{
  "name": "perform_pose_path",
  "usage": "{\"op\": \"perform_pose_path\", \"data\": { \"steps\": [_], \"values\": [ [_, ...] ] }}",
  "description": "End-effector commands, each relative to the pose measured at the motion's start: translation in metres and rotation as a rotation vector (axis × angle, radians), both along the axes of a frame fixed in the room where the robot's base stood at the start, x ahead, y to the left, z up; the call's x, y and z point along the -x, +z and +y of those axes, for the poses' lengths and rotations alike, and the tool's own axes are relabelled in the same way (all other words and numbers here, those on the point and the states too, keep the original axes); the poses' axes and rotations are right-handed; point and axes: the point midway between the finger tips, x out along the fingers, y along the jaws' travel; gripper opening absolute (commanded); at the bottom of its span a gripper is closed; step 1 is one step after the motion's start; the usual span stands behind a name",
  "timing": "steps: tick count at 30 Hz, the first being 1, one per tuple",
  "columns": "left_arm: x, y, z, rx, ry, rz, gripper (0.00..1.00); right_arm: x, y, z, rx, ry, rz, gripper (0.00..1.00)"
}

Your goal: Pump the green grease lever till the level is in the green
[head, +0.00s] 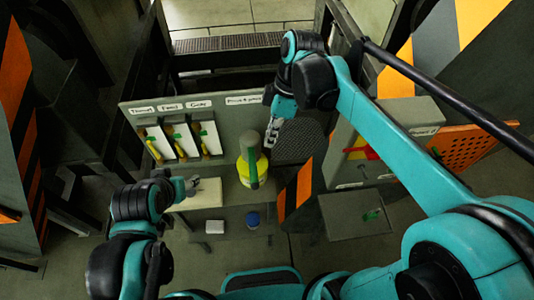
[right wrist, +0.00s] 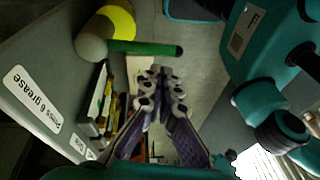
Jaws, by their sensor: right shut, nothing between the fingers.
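The green lever (head: 253,172) stands on a yellow round pump (head: 244,171) with a grey domed top, in front of the grey panel. In the right wrist view the green lever (right wrist: 145,48) sticks out from the grey dome beside the yellow disc (right wrist: 118,20). My right gripper (head: 270,142) is near the lever's upper right; its fingers (right wrist: 162,85) are shut and empty, apart from the lever. Three white gauges (head: 182,141) with yellow and green marks are on the panel; their levels are too small to read. My left gripper (head: 193,187) is low at left; its fingers are unclear.
A pale ledge (head: 205,193) lies left of the pump. A white block (head: 215,227) and a blue-capped item (head: 253,219) sit below.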

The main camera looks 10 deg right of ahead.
Motion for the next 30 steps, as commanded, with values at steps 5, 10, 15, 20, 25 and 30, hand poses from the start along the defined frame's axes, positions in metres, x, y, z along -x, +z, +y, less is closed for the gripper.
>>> {"op": "perform_pose_path", "data": {
  "steps": [5,10,15,20,25,30],
  "values": [
    [0.0,0.015,0.0,0.0,0.0,0.0,0.54,-0.006,0.017,0.009,-0.026,0.116,0.027,0.0],
    [0.0,0.014,0.0,0.0,0.0,0.0,0.54,-0.006,0.016,0.01,-0.03,0.134,0.03,0.0],
    [0.0,0.014,0.0,0.0,0.0,0.0,0.54,-0.006,0.016,0.01,-0.03,0.132,0.03,0.0],
    [0.0,0.013,0.0,0.0,0.0,0.0,0.54,-0.005,0.009,0.012,-0.029,0.131,0.029,0.0],
    [0.0,0.011,0.0,0.0,0.0,0.0,0.54,0.0,-0.017,0.019,-0.029,0.13,0.028,0.0],
    [0.0,0.008,0.0,0.0,0.0,0.0,0.54,0.006,-0.053,0.029,-0.029,0.131,0.028,0.0]
  ]
}}
